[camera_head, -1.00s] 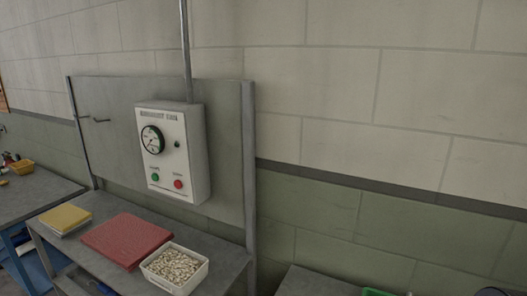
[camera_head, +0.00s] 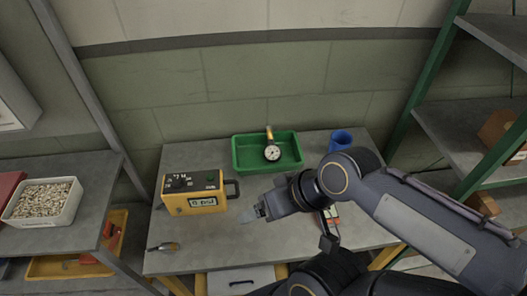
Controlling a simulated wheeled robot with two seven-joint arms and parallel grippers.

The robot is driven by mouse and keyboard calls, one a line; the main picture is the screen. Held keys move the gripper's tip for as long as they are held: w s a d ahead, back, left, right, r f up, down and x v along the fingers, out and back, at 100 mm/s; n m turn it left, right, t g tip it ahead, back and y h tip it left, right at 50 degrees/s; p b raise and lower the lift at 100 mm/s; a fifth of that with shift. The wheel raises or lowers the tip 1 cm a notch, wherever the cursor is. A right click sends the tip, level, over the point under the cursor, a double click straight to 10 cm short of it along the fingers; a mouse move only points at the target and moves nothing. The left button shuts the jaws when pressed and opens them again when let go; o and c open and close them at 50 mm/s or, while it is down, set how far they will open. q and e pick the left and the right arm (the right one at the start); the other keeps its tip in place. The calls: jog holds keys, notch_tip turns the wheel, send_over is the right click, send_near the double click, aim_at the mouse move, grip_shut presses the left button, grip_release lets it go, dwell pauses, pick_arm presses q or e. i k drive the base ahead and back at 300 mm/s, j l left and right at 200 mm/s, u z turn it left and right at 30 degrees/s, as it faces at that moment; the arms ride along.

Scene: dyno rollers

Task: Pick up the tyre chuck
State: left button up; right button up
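A round white-faced dial gauge (camera_head: 272,153) with a brass and orange stem lies in a green tray (camera_head: 238,168) on the grey bench. It may be the tyre chuck, but I cannot tell for sure. My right gripper (camera_head: 260,211) comes in from the right and hangs over the bench in front of the tray, right of a yellow box with a PSI display (camera_head: 207,202). It is apart from the gauge, and nothing shows held in it. Its finger gap is too small to judge. My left gripper is out of view.
A blue cup (camera_head: 340,140) stands right of the tray. An orange-and-white item (camera_head: 331,214) is partly hidden by my arm. Green-posted shelves (camera_head: 467,130) stand at right. A white bin of pale pellets (camera_head: 44,202) stands at left.

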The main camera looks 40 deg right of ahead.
aim_at(170, 246)
jog(key=k+z, duration=0.45)
jog(key=k+l+z, duration=0.15)
jog(key=z, duration=0.35)
jog(key=i+j+z, duration=0.1)
jog(key=j+z, duration=0.2)
jog(key=j, duration=0.75)
jog(key=j+z, duration=0.25)
jog(key=j, duration=2.4)
jog(key=i, duration=0.05)
